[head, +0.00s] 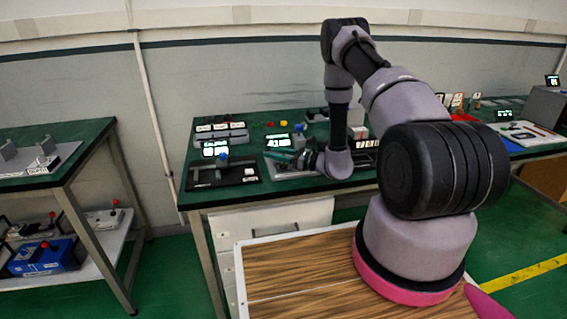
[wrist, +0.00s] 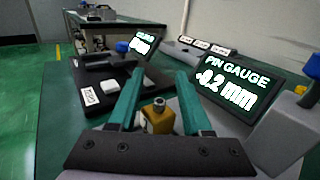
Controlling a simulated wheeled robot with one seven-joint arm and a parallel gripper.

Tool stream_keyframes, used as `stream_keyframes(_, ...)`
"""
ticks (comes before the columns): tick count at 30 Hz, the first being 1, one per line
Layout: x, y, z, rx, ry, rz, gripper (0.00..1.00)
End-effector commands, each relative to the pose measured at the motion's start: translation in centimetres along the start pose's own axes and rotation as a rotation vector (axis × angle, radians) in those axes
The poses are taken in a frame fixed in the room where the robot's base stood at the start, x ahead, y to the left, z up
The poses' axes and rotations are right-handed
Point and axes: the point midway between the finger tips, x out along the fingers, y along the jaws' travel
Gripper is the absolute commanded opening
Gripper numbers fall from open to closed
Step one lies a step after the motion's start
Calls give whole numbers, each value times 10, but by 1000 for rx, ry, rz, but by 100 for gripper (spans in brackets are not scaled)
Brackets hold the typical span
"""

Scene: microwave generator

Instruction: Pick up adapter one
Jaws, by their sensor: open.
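In the wrist view, a small brass-yellow block with a grey metal fitting on top, which looks like the adapter (wrist: 159,119), stands between my two teal fingers. I cannot read a label on it, so I cannot tell if it is adapter one. My gripper (wrist: 160,74) is open around it, with a gap visible at the sides; contact cannot be told. In the head view, my gripper (head: 277,156) is low over the green bench (head: 225,196), pointing left. The adapter cannot be made out there.
A display reading "PIN GAUGE -0.2 mm" (wrist: 237,88) stands close on the right in the wrist view. A black fixture plate (wrist: 100,88) with a white block lies to the left. Labelled grey blocks (head: 220,133) stand at the bench's back. Another bench (head: 70,140) is at left.

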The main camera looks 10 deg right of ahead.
Motion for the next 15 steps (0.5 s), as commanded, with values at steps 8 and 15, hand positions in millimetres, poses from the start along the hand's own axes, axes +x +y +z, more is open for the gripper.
stream_keyframes(8, -1, 0, 0, 0, 0, 0, 0)
stream_keyframes(15, -1, 0, -1, 1, 2, 1, 0)
